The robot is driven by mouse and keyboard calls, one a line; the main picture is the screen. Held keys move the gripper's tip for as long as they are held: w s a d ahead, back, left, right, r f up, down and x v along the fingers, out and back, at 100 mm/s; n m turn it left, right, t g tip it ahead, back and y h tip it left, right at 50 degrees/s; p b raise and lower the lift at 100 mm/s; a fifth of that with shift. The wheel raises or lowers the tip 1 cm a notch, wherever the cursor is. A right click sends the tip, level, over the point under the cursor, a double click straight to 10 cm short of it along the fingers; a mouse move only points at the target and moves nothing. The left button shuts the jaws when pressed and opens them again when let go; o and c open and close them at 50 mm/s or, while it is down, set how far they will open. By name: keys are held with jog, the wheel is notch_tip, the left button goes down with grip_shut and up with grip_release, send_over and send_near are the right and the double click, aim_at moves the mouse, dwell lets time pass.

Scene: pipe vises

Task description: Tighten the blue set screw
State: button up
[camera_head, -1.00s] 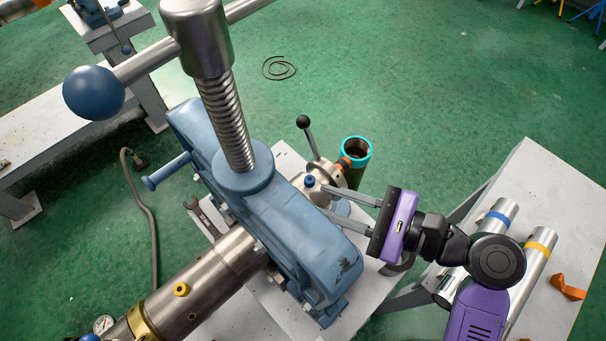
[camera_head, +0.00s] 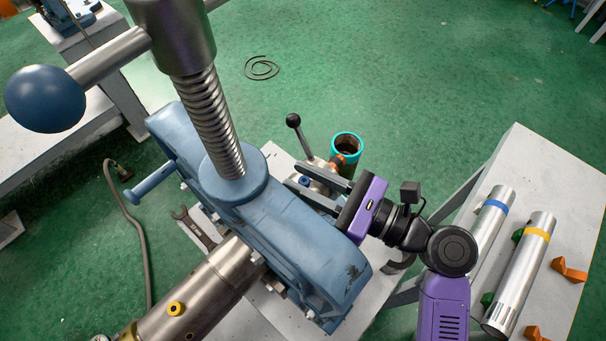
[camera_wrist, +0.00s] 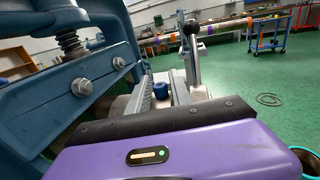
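The blue set screw (camera_head: 304,181) is a small blue cap on a silver fitting (camera_head: 322,172) behind the blue vise (camera_head: 285,235). In the wrist view the blue set screw (camera_wrist: 161,90) shows between my two fingers. I cannot tell whether the fingertips are level with the screw head. The lower part of the fitting is hidden by the fingers and the vise.
A black-knobbed lever (camera_head: 295,122) rises beside the fitting, and a cyan-rimmed pipe end (camera_head: 346,146) stands behind it. The vise's large threaded spindle (camera_head: 215,115) stands at the left. A steel pipe (camera_head: 205,295) runs out front-left. A table (camera_head: 560,200) with pipes is at the right.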

jog(key=shift+a, duration=0.15)
grip_shut()
jog(key=shift+r+m+t+h+p, duration=0.2)
jog(key=shift+m+t+h+p, duration=0.15)
jog(key=shift+p, duration=0.3)
jog(key=shift+r+m+t+h+p, duration=0.1)
jog(key=shift+m+t+h+p, duration=0.25)
jog(key=shift+m+t+p, duration=0.55)
jog(key=shift+f+m+t+h+p, duration=0.25)
jog(key=shift+m+t+h+p, duration=0.1)
jog(key=shift+t+h+p, duration=0.45)
jog(key=shift+w, duration=0.1)
